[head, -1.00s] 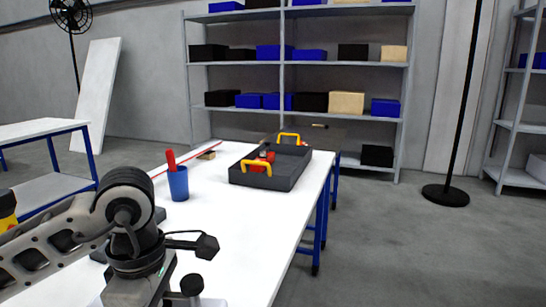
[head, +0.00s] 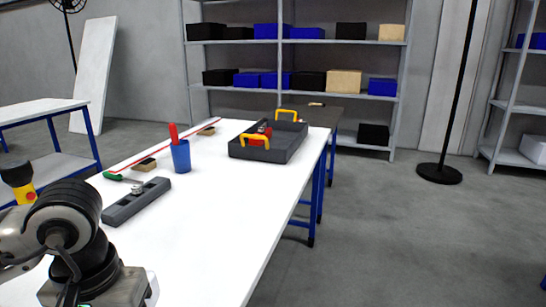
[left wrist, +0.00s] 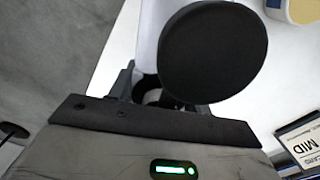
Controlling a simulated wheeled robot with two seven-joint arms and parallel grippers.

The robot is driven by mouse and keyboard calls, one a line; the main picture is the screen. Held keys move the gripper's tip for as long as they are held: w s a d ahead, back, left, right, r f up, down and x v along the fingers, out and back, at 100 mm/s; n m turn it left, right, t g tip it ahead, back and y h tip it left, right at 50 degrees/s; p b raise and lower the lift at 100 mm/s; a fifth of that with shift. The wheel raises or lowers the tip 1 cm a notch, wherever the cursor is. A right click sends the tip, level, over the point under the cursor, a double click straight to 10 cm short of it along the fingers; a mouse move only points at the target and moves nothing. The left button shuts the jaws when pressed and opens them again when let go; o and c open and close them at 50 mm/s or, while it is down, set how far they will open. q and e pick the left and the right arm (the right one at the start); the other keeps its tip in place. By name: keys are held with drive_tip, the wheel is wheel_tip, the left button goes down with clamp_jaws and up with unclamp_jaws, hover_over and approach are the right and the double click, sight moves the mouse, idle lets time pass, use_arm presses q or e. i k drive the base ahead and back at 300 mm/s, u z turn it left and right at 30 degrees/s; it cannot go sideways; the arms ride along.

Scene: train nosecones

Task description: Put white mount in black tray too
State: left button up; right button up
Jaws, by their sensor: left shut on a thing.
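The black tray (head: 241,152) lies on the far part of the white table, with yellow handles and a red item inside. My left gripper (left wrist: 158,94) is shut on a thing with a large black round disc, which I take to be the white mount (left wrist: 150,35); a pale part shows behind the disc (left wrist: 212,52). The disc hides one finger and most of the grip. In the head view my left wrist is at the lower left, well nearer than the tray, and a small white piece shows beside it (head: 152,288). My right gripper is not in view.
A blue cup (head: 181,157) with a red item stands between my arm and the tray. A dark grey block (head: 137,202), a green-handled tool (head: 115,177) and a small wooden block (head: 145,165) lie at the left. The table's middle and right side are clear.

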sight(284, 145)
drive_tip(key=z, duration=0.7)
drive_tip(key=i, duration=3.15)
drive_tip(key=u, duration=0.1)
